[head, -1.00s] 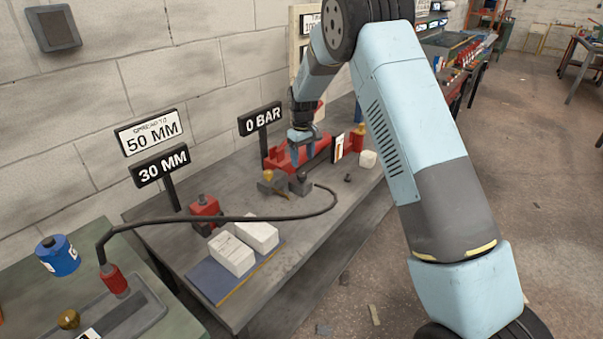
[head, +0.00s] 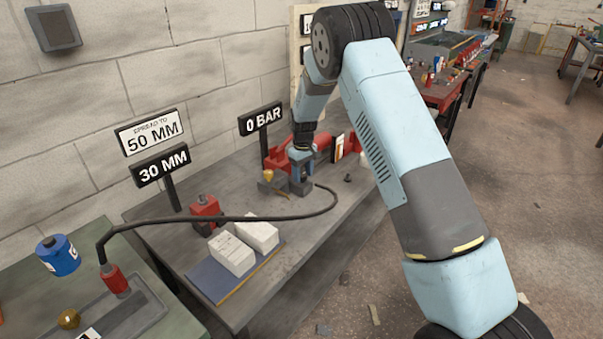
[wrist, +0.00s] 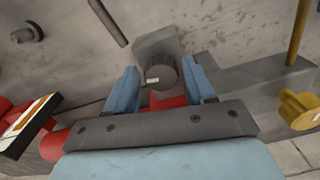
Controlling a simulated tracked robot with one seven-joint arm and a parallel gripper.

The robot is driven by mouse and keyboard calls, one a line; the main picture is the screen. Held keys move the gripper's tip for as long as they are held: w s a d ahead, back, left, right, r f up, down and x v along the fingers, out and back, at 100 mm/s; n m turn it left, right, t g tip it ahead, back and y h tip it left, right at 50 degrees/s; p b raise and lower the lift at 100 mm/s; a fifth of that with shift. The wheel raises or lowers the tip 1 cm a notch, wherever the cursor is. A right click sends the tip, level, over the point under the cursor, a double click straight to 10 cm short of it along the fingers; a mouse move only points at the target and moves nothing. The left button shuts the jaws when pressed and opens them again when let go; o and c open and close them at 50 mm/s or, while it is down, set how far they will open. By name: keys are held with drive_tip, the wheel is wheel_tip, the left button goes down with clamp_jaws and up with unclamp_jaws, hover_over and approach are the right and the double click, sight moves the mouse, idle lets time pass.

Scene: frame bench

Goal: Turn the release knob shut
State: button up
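The release knob (wrist: 162,78) is a dark grey round knob with a small white mark, on a grey block (wrist: 156,46). In the wrist view it lies between the two blue fingers of my gripper (wrist: 161,71). The fingers are apart, with a visible gap on each side of the knob. In the head view my gripper (head: 301,168) points down over the block on the bench, and its fingers hide most of the knob. A brass knob (head: 268,175) sits just left of it; a yellow knob (wrist: 301,108) shows at right in the wrist view.
A red pump body (head: 280,155) lies behind the gripper. A black hose (head: 240,218) curves across the bench from the blocks. White blocks (head: 232,254) stand on a blue board at the front. Signs read "0 BAR" (head: 261,118), "30 MM" (head: 160,165) and "SPREAD TO 50 MM" (head: 149,131).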

drive_tip(key=c, duration=0.7)
drive_tip(key=shift+c, duration=0.5)
drive_tip(key=shift+m, duration=0.4)
drive_tip(key=m, duration=0.7)
drive_tip(key=shift+a+m, duration=0.1)
drive_tip(key=shift+m, duration=0.2)
drive_tip(key=m, duration=0.3)
drive_tip(key=shift+a+r+m, duration=0.1)
drive_tip(key=shift+a+m, duration=0.05)
drive_tip(key=shift+m, duration=2.05)
